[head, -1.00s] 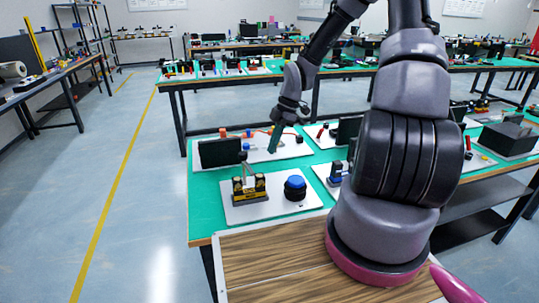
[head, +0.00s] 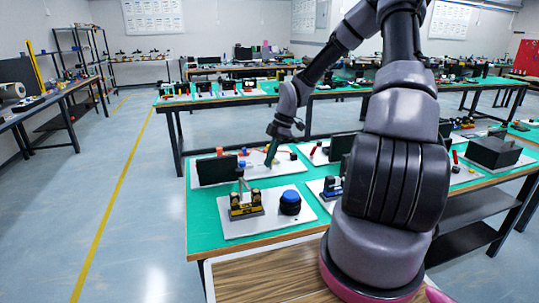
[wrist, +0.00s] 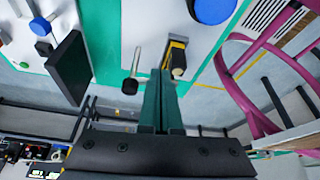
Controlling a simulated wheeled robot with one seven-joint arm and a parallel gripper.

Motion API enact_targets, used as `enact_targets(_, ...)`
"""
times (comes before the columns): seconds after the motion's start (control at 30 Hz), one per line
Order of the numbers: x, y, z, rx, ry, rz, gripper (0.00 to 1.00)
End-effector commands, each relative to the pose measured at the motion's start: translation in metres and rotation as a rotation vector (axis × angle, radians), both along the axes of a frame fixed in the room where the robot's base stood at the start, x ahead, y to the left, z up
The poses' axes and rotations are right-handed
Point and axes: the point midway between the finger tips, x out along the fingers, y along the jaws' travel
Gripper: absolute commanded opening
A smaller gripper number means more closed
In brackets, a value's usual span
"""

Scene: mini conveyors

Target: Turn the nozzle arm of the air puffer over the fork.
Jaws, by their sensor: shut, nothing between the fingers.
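On the white board at the table's near left corner stands a low black-and-yellow unit (head: 246,206), with a thin upright post with a dark top (head: 240,173) at it. A blue-topped round button (head: 290,197) sits to its right. In the wrist view a silver rod with a black end (wrist: 131,80) shows just left of my fingers, apart from them; it may be the nozzle arm. The black-and-yellow unit (wrist: 178,58) shows just right of the fingertips. My gripper (head: 270,160) has green fingers, shut and empty (wrist: 161,74), above and behind the unit. I cannot clearly make out a fork.
A dark upright panel (head: 217,170) stands behind the unit, to the left of my gripper; it also shows in the wrist view (wrist: 68,66). Another white board (head: 284,166) with small coloured parts lies behind. Open floor (head: 150,225) is left of the table.

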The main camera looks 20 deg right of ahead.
Motion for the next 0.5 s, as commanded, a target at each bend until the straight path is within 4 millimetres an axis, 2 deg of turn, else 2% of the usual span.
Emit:
enact_targets(0.1, -0.003, 0.012, -0.026, 0.001, 0.004, 0.005, 0.0)
enact_targets(0.23, -0.004, 0.021, -0.051, 0.001, 0.003, 0.003, 0.0)
enact_targets(0.5, -0.008, 0.054, -0.051, 0.0, 0.001, 0.001, 0.0)
